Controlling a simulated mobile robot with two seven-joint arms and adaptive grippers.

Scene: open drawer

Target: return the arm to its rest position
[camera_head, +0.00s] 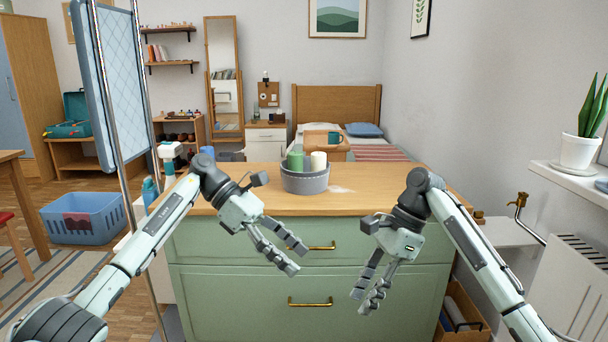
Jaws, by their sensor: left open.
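My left gripper (293,257) is open and empty, its fingers pointing down and right in front of the green dresser (235,300). My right gripper (364,302) hangs to the right of it, its fingers pointing down and left in front of the same dresser, and it appears empty with its fingers apart. The upper drawer (215,245) looks closed, and its brass handle (322,246) shows between the two grippers. The lower drawer's brass handle (310,303) is below and also shows a closed front. Neither gripper visibly touches a handle.
A grey round basket (305,182) with a green and a cream candle stands on the wooden dresser top. A potted plant (577,150) sits on the right sill above a radiator (570,290). A blue laundry basket (85,220) is on the left floor. A rack stands close by my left arm.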

